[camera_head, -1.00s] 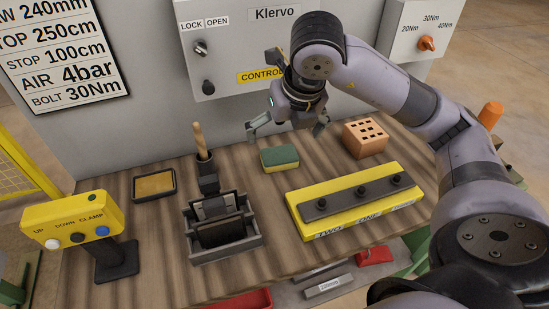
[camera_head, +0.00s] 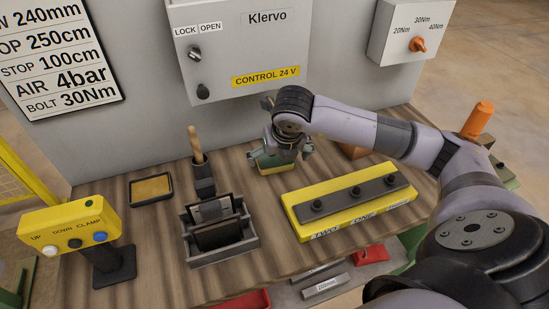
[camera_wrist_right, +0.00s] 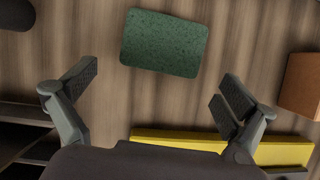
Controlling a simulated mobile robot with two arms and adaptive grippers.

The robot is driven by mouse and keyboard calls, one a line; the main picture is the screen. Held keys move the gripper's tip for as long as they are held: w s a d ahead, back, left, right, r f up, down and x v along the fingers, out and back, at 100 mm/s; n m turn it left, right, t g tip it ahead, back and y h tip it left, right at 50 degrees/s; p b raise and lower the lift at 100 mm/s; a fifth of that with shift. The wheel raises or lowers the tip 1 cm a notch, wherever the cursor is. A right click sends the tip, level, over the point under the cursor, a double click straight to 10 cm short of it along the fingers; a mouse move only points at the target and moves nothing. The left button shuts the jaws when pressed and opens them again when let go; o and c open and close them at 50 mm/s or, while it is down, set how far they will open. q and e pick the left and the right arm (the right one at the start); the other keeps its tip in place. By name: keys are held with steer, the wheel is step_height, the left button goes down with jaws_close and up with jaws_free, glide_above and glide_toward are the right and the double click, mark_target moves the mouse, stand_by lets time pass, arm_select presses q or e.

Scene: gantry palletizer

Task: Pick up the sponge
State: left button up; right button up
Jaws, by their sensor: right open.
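The sponge (camera_head: 277,166), green on top with a yellow lower layer, lies on the wooden bench behind the yellow block. My right gripper (camera_head: 284,150) is above it in the head view and hides part of it. In the right wrist view the green face of the sponge (camera_wrist_right: 165,43) is whole and bare. There the right gripper (camera_wrist_right: 160,80) is open and empty, its fingers spread wider than the sponge. The sponge lies ahead of the fingertips, not between the fingers. My left gripper is not in view.
A yellow block with a dark knobbed bar (camera_head: 345,202) lies in front of the sponge. An orange-brown block with holes (camera_wrist_right: 302,85) is on the right. A grey holder (camera_head: 225,245), a brush and a shallow tray (camera_head: 151,189) stand to the left. The control box (camera_head: 240,50) is behind.

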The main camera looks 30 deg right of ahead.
mark_target(277, 162)
steer(key=shift+p+x, duration=0.35)
steer(key=shift+x, duration=1.5)
steer(key=shift+r, duration=0.1)
steer(key=c, duration=0.7)
